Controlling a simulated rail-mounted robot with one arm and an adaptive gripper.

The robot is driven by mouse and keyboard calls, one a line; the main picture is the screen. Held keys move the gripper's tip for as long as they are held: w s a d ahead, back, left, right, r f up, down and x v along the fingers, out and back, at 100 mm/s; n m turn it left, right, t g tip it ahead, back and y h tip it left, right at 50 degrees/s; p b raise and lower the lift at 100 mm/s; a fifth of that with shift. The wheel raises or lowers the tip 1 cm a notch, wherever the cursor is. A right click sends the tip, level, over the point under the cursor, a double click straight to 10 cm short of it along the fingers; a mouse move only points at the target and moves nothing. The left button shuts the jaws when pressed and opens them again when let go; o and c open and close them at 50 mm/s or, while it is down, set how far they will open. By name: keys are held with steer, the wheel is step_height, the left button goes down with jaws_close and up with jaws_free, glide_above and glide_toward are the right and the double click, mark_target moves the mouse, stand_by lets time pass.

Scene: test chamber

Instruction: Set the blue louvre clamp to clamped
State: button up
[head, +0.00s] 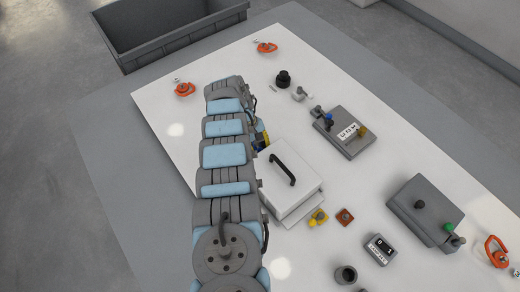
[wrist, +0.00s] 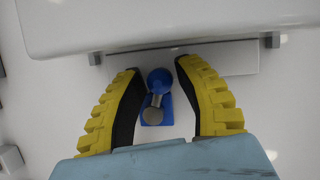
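The blue louvre clamp (wrist: 158,82) shows in the wrist view as a blue ball on a short metal stem over a small blue base. My gripper (wrist: 158,68) is open, with one yellow finger on each side of the clamp. Gaps show between the fingers and the ball, so it is not gripped. The stem leans in this view, but I cannot tell which setting that is. In the head view my arm hides most of the gripper and the clamp; a bit of yellow finger (head: 263,138) shows beside the white box (head: 296,172).
The white box with a black handle (head: 283,170) stands close to my gripper. A grey switch box (head: 345,138), another grey box (head: 425,205), a counter (head: 379,248) and orange clips (head: 185,89) share the white table. A dark crate (head: 165,32) is behind.

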jaws_close()
steer(key=shift+d+r+n+p, duration=0.2)
steer(key=shift+n+p, duration=0.2)
steer(key=shift+p, duration=0.45)
steer(key=shift+w+d+f+n+t+p, duration=0.1)
steer(key=shift+f+n+t+p, duration=0.15)
steer(key=shift+n+p, duration=0.35)
steer(key=shift+o, duration=2.4)
jaws_free()
steer(key=shift+d, duration=0.15)
steer(key=shift+r, duration=0.1)
